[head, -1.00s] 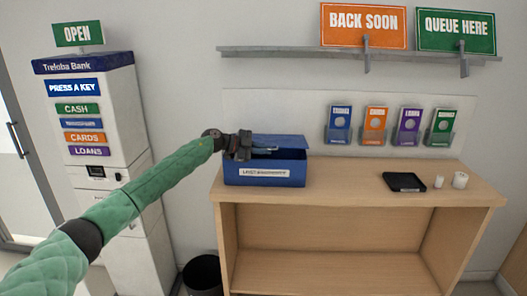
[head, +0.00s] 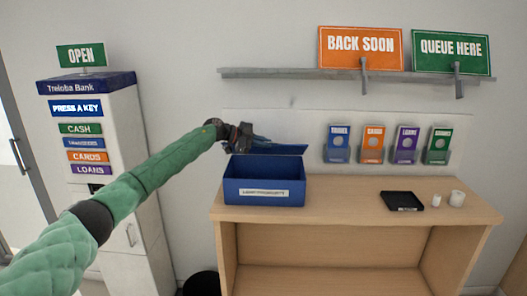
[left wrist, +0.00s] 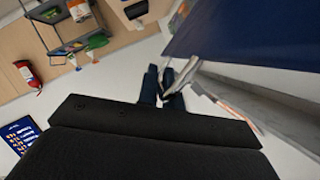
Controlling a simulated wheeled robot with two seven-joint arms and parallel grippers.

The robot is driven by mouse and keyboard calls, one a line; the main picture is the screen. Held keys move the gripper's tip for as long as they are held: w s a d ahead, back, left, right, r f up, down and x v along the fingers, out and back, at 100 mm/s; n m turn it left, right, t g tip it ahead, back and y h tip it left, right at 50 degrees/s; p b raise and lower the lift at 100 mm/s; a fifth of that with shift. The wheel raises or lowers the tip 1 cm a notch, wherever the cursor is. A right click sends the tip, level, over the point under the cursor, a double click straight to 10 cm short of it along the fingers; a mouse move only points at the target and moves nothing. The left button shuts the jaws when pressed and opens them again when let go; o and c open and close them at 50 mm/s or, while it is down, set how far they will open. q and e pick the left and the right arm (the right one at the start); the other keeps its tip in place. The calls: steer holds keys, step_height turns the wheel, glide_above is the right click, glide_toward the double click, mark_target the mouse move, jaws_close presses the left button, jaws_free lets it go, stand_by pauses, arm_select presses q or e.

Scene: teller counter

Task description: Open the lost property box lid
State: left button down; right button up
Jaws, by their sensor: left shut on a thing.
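The lost property box (head: 264,193) is blue with a white label and stands at the left end of the wooden counter. Its blue lid (head: 282,149) is raised at the back, and the inside of the box shows. My left gripper (head: 243,139) is at the lid's left part, above the box, shut on the lid. In the left wrist view the gripper's fingers (left wrist: 166,88) are close together beside a large blue panel (left wrist: 240,30), which looks like the lid. The exact contact is hard to make out. My right gripper is not in view.
The counter (head: 345,205) holds a black tray (head: 402,201) and two small white cups at the right. A grey wall shelf (head: 290,73) with signs runs above the box. Leaflet holders hang behind the counter. A white kiosk (head: 120,130) stands at the left.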

arm_select(q)
steer(key=shift+w+r, duration=0.4)
steer(key=shift+r, duration=0.15)
steer(key=c, duration=1.6)
jaws_free()
steer(key=shift+o, duration=0.2)
